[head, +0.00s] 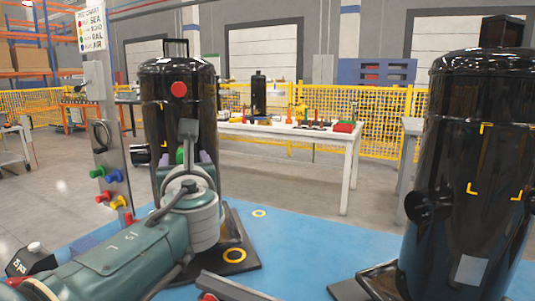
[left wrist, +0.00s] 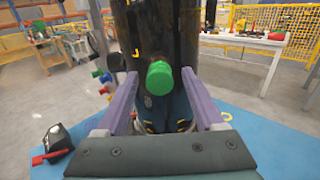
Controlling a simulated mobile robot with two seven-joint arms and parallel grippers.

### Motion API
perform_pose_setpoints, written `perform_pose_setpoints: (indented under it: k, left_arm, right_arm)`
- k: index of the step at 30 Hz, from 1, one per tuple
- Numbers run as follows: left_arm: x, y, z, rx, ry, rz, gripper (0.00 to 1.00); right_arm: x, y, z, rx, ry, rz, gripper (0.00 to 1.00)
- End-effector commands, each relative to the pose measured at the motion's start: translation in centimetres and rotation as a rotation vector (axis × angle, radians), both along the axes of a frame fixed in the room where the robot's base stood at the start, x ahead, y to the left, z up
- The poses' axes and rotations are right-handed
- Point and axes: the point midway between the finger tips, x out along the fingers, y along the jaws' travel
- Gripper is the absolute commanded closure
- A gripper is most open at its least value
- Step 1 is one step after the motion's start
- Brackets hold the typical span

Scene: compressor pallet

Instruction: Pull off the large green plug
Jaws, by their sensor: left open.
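The large green plug (left wrist: 160,78) sticks out of the front of the black compressor (head: 178,115). It shows small and partly hidden behind my arm in the head view (head: 180,156). My left gripper (left wrist: 160,74) is open in front of it, its two purple fingers to the left and right of the plug with a gap on each side. In the head view the fingers are mostly hidden by my wrist. A large red plug (head: 179,89) sits higher on the same compressor. My right gripper is not in view.
A grey post (head: 104,130) with small coloured plugs stands left of the compressor. A second black compressor (head: 468,170) stands at the right. A white table (head: 345,142) with parts is behind. The blue mat (head: 310,245) between the compressors has free room.

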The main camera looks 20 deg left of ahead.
Motion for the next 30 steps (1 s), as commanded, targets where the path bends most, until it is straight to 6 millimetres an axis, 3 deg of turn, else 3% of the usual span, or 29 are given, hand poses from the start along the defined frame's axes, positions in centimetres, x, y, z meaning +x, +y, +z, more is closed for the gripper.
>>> perform_pose_setpoints:
  k: [17, 30]
  left_arm:
    - [-0.03, 0.07, 0.0, 0.0, 0.0, 0.001, 0.3]
    - [-0.04, 0.05, 0.0, 0.0, 0.0, 0.001, 0.78]
  right_arm:
    - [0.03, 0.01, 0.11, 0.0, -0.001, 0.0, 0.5]
    - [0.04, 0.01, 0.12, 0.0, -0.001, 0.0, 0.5]
